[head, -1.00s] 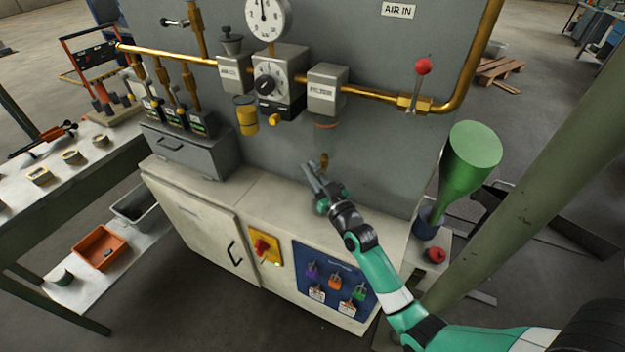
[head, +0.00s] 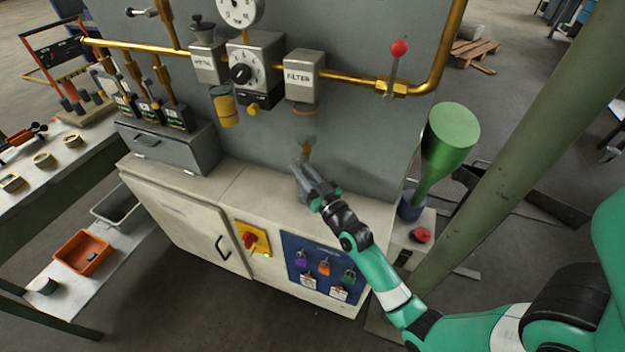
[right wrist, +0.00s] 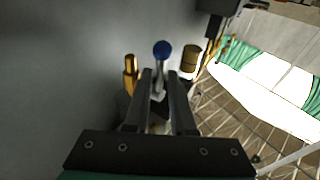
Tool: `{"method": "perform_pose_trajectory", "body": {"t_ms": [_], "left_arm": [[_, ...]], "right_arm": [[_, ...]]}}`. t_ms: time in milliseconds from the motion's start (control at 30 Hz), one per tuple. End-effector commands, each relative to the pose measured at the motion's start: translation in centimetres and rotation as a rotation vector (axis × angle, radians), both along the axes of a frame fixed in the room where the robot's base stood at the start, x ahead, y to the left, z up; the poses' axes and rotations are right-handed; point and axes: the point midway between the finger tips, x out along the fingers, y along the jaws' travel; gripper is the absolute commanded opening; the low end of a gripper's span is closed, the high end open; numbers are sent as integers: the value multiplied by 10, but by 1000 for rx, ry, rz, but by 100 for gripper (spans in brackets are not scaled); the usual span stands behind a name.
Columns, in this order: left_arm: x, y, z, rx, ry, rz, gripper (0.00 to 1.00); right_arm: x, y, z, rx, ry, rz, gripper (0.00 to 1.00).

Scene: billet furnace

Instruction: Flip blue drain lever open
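The blue drain lever (right wrist: 162,50) shows in the right wrist view as a blue ball on a pale stem, just beyond and between my fingertips. I cannot see it touching either finger. In the head view the blue ball cannot be made out. My right gripper (head: 304,178) is below the filter's bowl (head: 305,124) and the brass fitting (head: 306,150) under it, close to the grey panel. It also shows in the right wrist view (right wrist: 160,74), its fingers apart with a gap around the stem. My left gripper is not in view.
The filter block (head: 304,76) and brass pipe (head: 352,90) run above my right gripper. A red-knobbed lever (head: 398,48) stands on the pipe at right. The white cabinet (head: 185,218) lies below. A green funnel (head: 448,145) stands to the right.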

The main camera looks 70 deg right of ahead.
Motion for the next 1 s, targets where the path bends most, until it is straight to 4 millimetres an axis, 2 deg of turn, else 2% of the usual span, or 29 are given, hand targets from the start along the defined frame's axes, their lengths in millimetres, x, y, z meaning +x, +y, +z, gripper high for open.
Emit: {"method": "perform_pose_trajectory", "body": {"t_ms": [200, 367, 1000], "left_arm": [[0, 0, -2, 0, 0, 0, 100], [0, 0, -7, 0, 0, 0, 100], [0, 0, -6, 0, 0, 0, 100]], "right_arm": [[-43, 28, -11, 1, 2, -1, 23], [-61, 39, -14, 0, 0, -1, 23], [-63, 42, -13, 1, 0, 2, 23]]}}
